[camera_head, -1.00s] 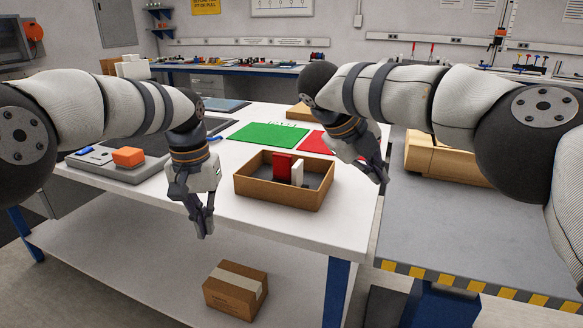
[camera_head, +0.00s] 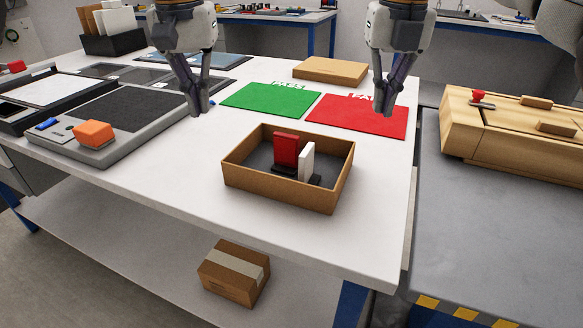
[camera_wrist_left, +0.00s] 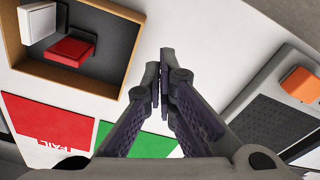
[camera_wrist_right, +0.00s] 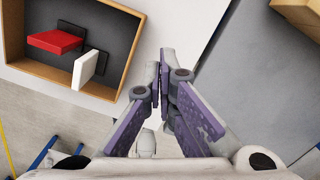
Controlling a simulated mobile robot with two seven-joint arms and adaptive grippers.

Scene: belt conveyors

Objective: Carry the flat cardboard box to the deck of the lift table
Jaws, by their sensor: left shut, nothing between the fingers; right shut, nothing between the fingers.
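The flat cardboard box (camera_head: 330,70) lies on the far part of the white table (camera_head: 380,210), behind the green and red mats. The grey deck of the lift table (camera_head: 480,230) is at the right, with a yellow and black striped front edge. My left gripper (camera_head: 197,108) is shut and empty, pointing down above the table left of the green mat. My right gripper (camera_head: 383,108) is shut and empty above the red mat. Their fingers also show shut in the left wrist view (camera_wrist_left: 163,85) and the right wrist view (camera_wrist_right: 162,85). Neither touches the flat box.
An open brown tray (camera_head: 275,197) with a red and a white piece stands at the table's front. A wooden case (camera_head: 510,140) occupies the back of the deck; its front is clear. An orange block (camera_head: 93,134) sits on a grey device at left. A taped carton (camera_head: 234,272) is on the lower shelf.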

